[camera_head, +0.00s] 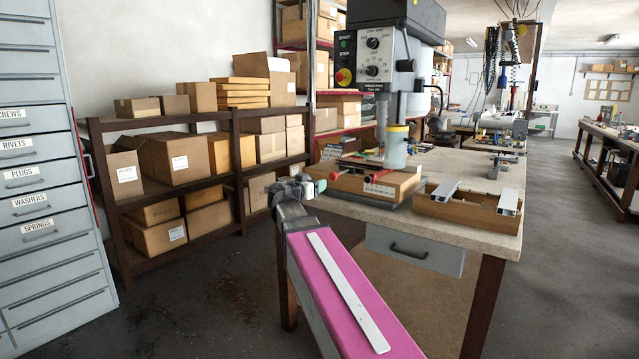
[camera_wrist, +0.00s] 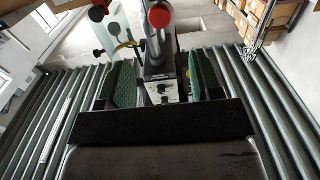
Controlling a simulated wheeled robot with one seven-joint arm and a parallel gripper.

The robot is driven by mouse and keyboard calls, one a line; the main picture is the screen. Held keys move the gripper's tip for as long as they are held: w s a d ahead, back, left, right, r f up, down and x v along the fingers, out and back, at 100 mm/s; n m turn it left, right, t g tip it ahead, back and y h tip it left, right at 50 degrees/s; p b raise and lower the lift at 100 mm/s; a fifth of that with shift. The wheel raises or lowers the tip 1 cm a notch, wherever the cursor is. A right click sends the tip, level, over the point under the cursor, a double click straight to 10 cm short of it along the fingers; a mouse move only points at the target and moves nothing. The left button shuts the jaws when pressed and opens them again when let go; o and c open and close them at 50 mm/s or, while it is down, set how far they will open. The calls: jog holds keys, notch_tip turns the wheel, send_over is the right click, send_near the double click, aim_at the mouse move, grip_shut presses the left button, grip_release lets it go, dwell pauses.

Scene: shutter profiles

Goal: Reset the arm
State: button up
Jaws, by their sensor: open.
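My gripper (camera_head: 312,184) is at the left end of the workbench in the head view, beside the bench's near left corner. In the wrist view its two green-padded fingers (camera_wrist: 162,75) stand wide apart, with nothing held between them. A drill press control panel shows in the background between the fingers. My arm comes in from the lower part of the head view and hides part of the bench's left side.
Shelves with boxes (camera_head: 180,157) and a drawer cabinet (camera_head: 45,150) stand left. Floor is clear on the right.

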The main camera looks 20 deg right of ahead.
jog(key=shift+a, duration=0.1)
jog(key=s+f+n+g+y, duration=0.2)
jog(key=s+f, duration=0.1)
jog(key=f, duration=0.6)
jog(key=s+f+n+g+y, duration=0.2)
jog(key=s+f+y, duration=0.1)
jog(key=f, duration=0.6)
jog(key=s+f+n+g+y, duration=0.15)
jog(key=s+f, duration=0.25)
jog(key=f, duration=0.5)
jog(key=s+a+f+n+g+y, duration=0.2)
jog(key=s+a+f+y, duration=0.2)
jog(key=s+f, duration=0.2)
jog(key=s+a+f+n+g+y, duration=0.3)
jog(key=s+f, duration=0.3)
jog(key=f, duration=0.3)
jog(key=shift+a+y, duration=0.35)
jog(key=shift+a, duration=0.3)
